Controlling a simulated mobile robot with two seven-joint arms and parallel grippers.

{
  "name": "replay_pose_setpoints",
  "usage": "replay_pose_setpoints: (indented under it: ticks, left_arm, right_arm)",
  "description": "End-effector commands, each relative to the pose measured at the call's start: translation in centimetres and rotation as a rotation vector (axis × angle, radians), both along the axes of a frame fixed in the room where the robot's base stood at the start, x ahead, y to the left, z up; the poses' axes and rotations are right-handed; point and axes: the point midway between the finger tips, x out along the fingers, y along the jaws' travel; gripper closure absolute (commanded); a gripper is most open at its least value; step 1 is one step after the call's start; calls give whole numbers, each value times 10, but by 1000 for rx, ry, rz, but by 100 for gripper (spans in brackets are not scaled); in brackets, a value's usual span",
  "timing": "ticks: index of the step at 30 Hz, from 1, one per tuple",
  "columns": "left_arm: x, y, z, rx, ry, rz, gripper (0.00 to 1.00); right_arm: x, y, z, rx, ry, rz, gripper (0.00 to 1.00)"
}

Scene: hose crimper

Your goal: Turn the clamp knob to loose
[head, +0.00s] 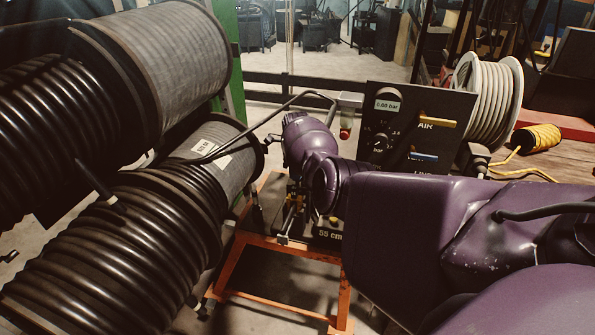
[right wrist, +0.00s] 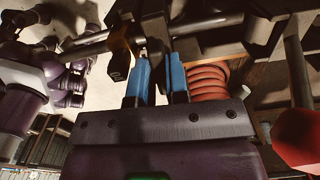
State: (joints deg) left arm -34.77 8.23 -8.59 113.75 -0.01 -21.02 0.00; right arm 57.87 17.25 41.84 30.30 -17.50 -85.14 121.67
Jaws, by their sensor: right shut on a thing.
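My right gripper (right wrist: 160,66) shows in the right wrist view with two blue fingers closed in on a dark part (right wrist: 158,45), which I take to be the clamp knob. Most of that part is hidden between the fingers, so its turn position cannot be read. In the head view my purple right arm comes in from the right and its wrist reaches down over the orange stand (head: 255,238). The fingertips and the knob are hard to make out there. My left gripper is not clearly seen in either view.
Large reels of black hose (head: 110,255) fill the left. A dark panel (head: 432,102) with a 0.00 bar display stands behind my wrist. In the right wrist view a red coil (right wrist: 208,80) is close right of the fingers, and a red part (right wrist: 300,140) lies farther right.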

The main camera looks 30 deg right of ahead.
Motion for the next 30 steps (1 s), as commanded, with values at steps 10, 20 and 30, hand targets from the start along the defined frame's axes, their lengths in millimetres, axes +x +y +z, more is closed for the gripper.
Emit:
replay_pose_setpoints:
  ticks: [10,20,30]
  left_arm:
    - [2,-1,4,-1,-6,0,100]
    - [6,-1,7,-1,-15,-2,100]
    - [7,-2,7,-1,-17,-2,100]
  right_arm:
    - [0,0,1,-1,-1,76,100]
    - [0,0,0,-1,-1,80,100]
    - [0,0,0,0,0,78,60]
